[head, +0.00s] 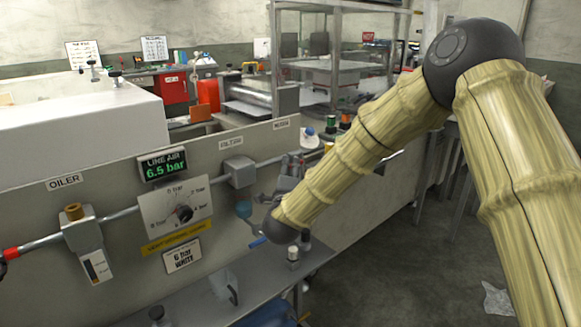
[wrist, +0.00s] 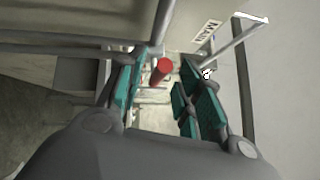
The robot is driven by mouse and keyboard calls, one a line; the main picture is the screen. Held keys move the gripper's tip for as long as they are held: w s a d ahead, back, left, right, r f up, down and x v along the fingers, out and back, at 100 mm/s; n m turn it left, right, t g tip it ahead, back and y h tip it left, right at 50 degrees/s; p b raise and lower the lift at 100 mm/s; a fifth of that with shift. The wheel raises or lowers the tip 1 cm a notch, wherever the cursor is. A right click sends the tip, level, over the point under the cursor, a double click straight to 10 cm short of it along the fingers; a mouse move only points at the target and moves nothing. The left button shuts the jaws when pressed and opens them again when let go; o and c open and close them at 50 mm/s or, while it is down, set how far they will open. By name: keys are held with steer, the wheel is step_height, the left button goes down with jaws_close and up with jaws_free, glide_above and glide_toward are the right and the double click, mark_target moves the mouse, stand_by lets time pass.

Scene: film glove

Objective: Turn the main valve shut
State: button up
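The MAIN label (head: 280,124) is at the right end of the grey panel in the head view, and it also shows in the wrist view (wrist: 206,31). In the wrist view a red cylindrical piece (wrist: 161,71), perhaps the main valve's handle, shows between my fingers, with a gap on both sides. My gripper (wrist: 158,85) is open, its teal pads apart. In the head view my gripper (head: 289,168) is small and dark, in front of the panel below the MAIN label. My forearm and gripper hide most of the valve area there, so the valve's position cannot be told.
The line air display (head: 163,164) reads 6.5 bar. A pressure dial (head: 177,212), the oiler (head: 84,235) and the filter (head: 240,171) sit along the pipe. A shelf (head: 195,302) juts out below the panel. Open floor (head: 400,275) lies to the right.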

steer(key=shift+w+r, duration=0.15)
steer(key=shift+w, duration=1.15)
steer(key=shift+d, duration=0.1)
jaws_close()
